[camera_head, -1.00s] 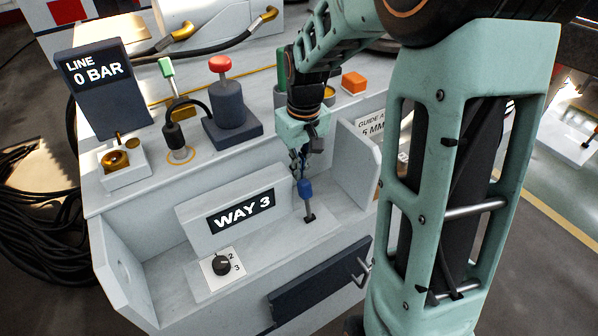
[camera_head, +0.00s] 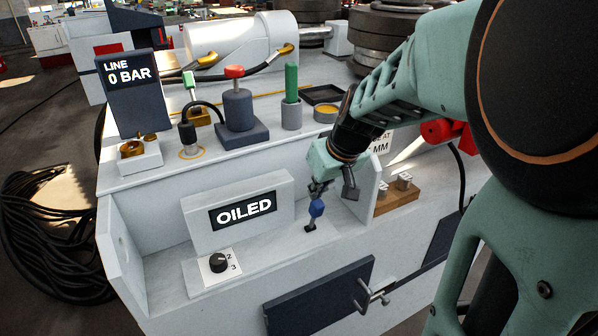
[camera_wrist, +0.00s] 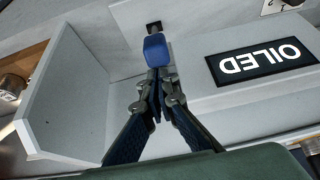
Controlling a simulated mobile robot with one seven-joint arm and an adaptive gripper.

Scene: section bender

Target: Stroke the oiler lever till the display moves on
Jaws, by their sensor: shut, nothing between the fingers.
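The oiler lever (camera_head: 316,208) has a blue knob on a short stem that rises from a dark slot in the grey panel, right of the display. The display (camera_head: 243,209) reads OILED in white on black. My gripper (camera_head: 318,188) is shut and empty, its fingertips right at the blue knob. In the wrist view the shut fingertips (camera_wrist: 157,72) meet the near side of the blue knob (camera_wrist: 155,48). Whether they press on it I cannot tell. The display also shows in the wrist view (camera_wrist: 262,62), upside down.
A selector knob (camera_head: 218,262) marked 2 and 3 sits below the display. A side wall (camera_wrist: 65,95) stands close beside my gripper. On the top deck are a LINE 0 BAR screen (camera_head: 128,88), a red-topped plunger (camera_head: 236,105) and a green-handled post (camera_head: 291,95).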

